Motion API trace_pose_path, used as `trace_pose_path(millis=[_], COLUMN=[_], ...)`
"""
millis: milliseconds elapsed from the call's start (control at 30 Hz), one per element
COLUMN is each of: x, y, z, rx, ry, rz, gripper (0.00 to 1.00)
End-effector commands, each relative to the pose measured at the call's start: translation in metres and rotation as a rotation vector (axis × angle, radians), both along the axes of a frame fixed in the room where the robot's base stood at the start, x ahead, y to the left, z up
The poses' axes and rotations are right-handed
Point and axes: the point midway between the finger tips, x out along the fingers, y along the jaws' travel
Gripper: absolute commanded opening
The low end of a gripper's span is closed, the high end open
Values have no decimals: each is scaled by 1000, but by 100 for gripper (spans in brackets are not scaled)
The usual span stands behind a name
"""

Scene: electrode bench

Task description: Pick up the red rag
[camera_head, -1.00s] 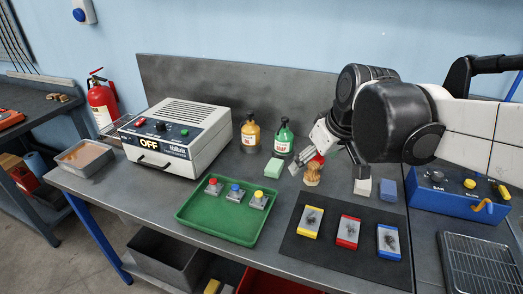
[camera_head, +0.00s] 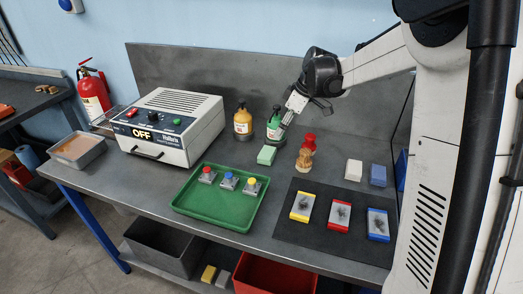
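A small red thing (camera_head: 309,141), which looks like the red rag, stands on the bench right behind a tan wooden-looking object (camera_head: 304,160). Its lower part is hidden by that object. My gripper (camera_head: 283,133) is to the left of the red thing, pointing down and left. It is in front of or beside the green bottle (camera_head: 273,127) and overlaps it in the picture; I cannot tell whether they touch. The gripper is too small here to tell whether its fingers are open or shut. I see nothing red in it.
A yellow bottle (camera_head: 242,123) and a green block (camera_head: 266,155) are nearby. White (camera_head: 353,170) and blue (camera_head: 378,175) blocks stand to the right. A green tray (camera_head: 218,222) and a dark mat (camera_head: 290,235) with several coloured plates lie in front. My arm covers the right side.

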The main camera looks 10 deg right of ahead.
Motion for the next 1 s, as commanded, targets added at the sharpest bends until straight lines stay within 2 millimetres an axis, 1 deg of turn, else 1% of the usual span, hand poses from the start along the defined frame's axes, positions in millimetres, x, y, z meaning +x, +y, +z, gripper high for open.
trace_pose_path(millis=[33,100,267,367,600,700,800,1000], x=[5,10,15,18,26,29,30,32], y=[-2,-3,-3,3,17,21,23,26], z=[-5,-10,-20,-32,-72,-84,-91,-98], rx=[4,7,8,9,8,9,9,8], ry=[1,1,0,1,0,0,0,0], rz=[14,33,49,51,49,49,49,48], gripper=[78,78,78,78,78,78,78,78])
